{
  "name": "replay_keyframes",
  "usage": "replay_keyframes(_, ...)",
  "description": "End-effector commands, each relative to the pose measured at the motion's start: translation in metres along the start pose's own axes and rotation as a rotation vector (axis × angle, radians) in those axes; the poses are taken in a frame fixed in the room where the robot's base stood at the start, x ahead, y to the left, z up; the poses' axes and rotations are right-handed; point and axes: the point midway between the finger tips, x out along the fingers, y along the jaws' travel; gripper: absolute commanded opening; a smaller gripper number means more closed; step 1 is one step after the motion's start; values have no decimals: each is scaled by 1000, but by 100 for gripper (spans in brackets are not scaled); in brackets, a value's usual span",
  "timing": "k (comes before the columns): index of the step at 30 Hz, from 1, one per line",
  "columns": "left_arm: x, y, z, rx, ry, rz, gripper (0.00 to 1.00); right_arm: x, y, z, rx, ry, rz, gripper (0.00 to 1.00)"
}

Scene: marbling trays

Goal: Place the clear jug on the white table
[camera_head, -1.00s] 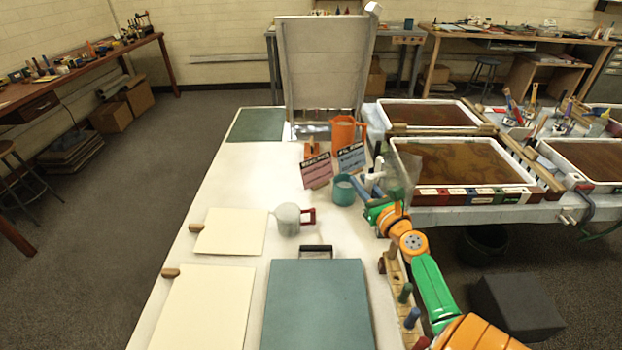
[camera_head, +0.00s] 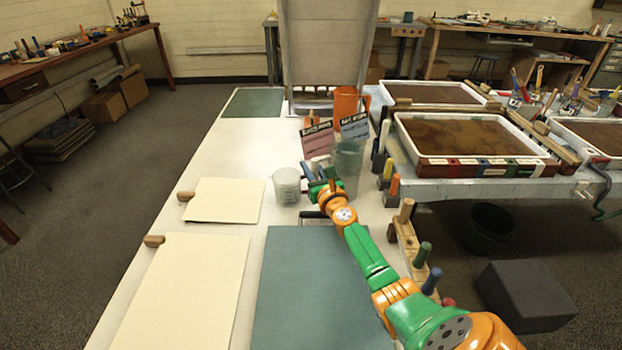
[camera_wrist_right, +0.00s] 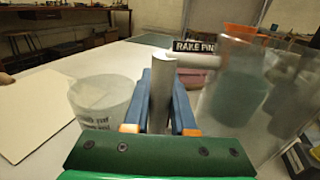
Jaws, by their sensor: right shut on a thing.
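The clear jug (camera_head: 348,166) is see-through and looks upright in the head view. It is over the right part of the white table (camera_head: 245,150). I cannot tell whether its base touches the tabletop. My right gripper (camera_head: 322,186) is shut on the jug's handle, at the jug's left side. In the right wrist view the grey handle (camera_wrist_right: 162,92) stands between the blue fingers (camera_wrist_right: 163,112), with the jug's clear wall (camera_wrist_right: 222,95) to the right. My left gripper is not in view.
A whitish measuring cup (camera_head: 287,186) stands just left of my right gripper. Label cards (camera_head: 318,140) and an orange jug (camera_head: 345,103) stand behind the clear jug. A teal cup shows through it. Pegs (camera_head: 387,170) line the right edge. The table's left middle is clear.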

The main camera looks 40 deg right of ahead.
Motion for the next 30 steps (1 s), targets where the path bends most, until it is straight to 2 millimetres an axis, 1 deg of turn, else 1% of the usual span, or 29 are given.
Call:
replay_keyframes(4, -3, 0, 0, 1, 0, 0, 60, 0, 0, 3, 1, 1, 0, 0)
replay_keyframes(7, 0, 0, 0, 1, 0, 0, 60, 0, 0, 0, 2, 1, 0, 0)
replay_keyframes(8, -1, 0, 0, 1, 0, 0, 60, 0, 0, 0, 2, 1, 0, 29)
replay_keyframes(9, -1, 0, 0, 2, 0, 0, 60, 0, 0, 1, 2, 1, 0, 40)
replay_keyframes(10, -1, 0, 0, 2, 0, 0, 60, 0, 0, 1, 2, 1, 0, 48)
replay_keyframes(11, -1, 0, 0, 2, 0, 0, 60, 0, 0, 1, 2, 1, 0, 54)
replay_keyframes(18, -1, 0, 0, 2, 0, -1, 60, 0, 0, 1, 2, 1, 0, 54)
replay_keyframes(21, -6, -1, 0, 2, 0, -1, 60, -2, 0, 5, 1, 2, 0, 54)
replay_keyframes(23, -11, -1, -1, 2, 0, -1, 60, -8, 0, 5, 2, 2, 1, 54)
replay_keyframes(27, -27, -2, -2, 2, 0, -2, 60, -31, 0, 7, 3, 3, 1, 54)
replay_keyframes(30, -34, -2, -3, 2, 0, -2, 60, -48, 0, 6, 3, 4, 1, 54)
